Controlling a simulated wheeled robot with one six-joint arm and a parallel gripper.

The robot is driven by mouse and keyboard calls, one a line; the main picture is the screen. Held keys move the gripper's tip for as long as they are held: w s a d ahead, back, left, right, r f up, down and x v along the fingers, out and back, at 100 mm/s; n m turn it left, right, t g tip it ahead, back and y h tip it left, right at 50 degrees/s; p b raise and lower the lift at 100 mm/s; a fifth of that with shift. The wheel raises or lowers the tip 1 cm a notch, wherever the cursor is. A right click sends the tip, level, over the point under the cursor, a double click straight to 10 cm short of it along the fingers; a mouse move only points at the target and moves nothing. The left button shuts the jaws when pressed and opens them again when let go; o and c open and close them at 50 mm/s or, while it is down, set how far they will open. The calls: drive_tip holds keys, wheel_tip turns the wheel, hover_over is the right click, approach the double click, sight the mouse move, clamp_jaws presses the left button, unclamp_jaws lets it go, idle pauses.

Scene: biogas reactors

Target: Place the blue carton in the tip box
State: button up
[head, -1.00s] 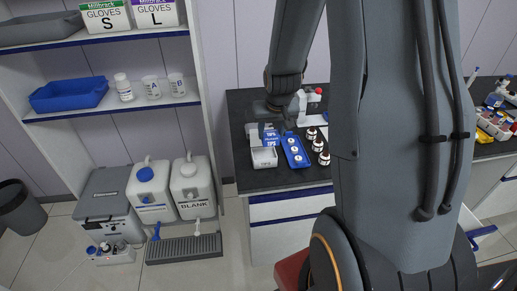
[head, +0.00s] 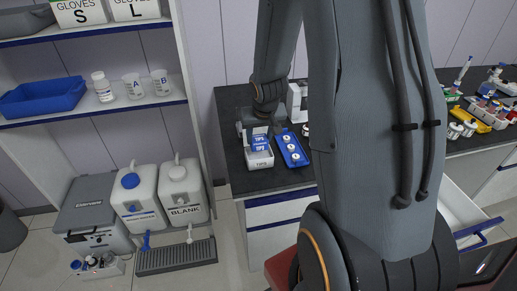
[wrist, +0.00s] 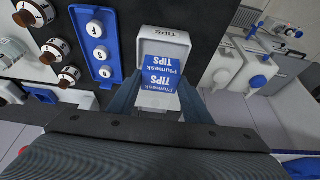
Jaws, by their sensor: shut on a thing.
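The blue carton (wrist: 161,76), marked Plumesk TIPS, is between the fingers of my gripper (wrist: 160,98) in the wrist view. My gripper is shut on it. The carton overlaps the box in both views. I cannot tell how deep it sits or whether it touches the box floor.
A blue tray (head: 291,148) with several white-capped items lies right beside the tip box. Brown bottles (wrist: 55,48) stand beyond that tray in the wrist view. The bench's front edge is close to the box. A shelf unit (head: 95,113) stands to the left.

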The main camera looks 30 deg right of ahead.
sight(260, 141)
drive_tip(key=shift+f+b, duration=1.9)
drive_tip(key=shift+b, duration=0.1)
drive_tip(key=shift+f, duration=0.2)
drive_tip(key=o, duration=1)
drive_tip(key=shift+r, duration=0.1)
drive_tip(key=shift+o, duration=0.2)
drive_tip(key=p+v, duration=0.9)
drive_tip(key=v, duration=0.4)
drive_tip(key=s+a+r+n+g, duration=0.1)
drive_tip(key=s+a+r, duration=0.2)
drive_tip(key=s+a, duration=0.2)
drive_tip(key=s+a+r+n+y, duration=0.1)
drive_tip(key=s+a+r+n, duration=0.1)
drive_tip(key=s+a, duration=0.3)
drive_tip(key=a+r, duration=0.1)
drive_tip(key=a, duration=0.2)
drive_tip(key=shift+s+a+r+g, duration=0.2)
drive_tip(key=shift+a+g, duration=0.05)
drive_tip(key=shift+g, duration=0.15)
